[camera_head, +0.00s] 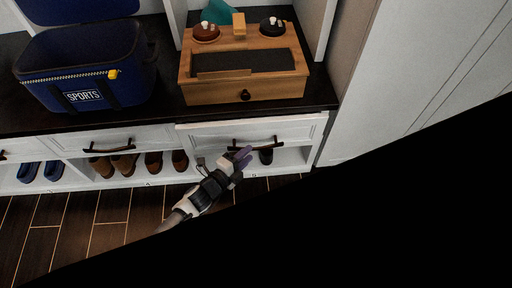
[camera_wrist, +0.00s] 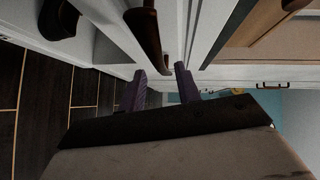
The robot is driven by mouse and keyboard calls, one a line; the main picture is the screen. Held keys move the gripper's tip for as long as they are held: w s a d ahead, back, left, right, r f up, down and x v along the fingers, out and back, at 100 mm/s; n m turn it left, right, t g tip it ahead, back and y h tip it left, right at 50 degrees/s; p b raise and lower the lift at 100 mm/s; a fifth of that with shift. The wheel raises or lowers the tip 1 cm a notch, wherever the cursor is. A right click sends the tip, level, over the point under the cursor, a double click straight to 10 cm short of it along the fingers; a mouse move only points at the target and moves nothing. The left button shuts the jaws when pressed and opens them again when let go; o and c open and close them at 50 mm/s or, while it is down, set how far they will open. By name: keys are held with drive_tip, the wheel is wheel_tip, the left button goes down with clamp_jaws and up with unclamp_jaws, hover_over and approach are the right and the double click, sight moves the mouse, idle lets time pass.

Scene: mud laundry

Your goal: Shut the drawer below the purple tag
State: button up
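A white drawer (camera_head: 295,131) with a dark bar handle (camera_head: 265,143) sits under the right part of the dark counter. Its front appears to stand slightly forward of the cabinet. My gripper (camera_head: 241,158) is just in front of this drawer, near the left end of the handle. In the wrist view the two purple fingers of my gripper (camera_wrist: 163,86) are spread, with nothing seen between them. A dark handle (camera_wrist: 150,35) shows close to the fingers there; I cannot tell whether they touch. I cannot make out a purple tag.
Another white drawer (camera_head: 75,142) is at left, with shoes (camera_head: 125,164) on the shelf below. A wooden box (camera_head: 245,92) and a blue sports bag (camera_head: 85,75) stand on the counter (camera_head: 165,112). A tall white panel (camera_head: 400,70) is at right. Black hides the lower right.

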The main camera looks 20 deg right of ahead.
drive_tip(key=x, duration=0.5)
drive_tip(key=shift+d, duration=0.1)
drive_tip(key=shift+w, duration=0.1)
clamp_jaws()
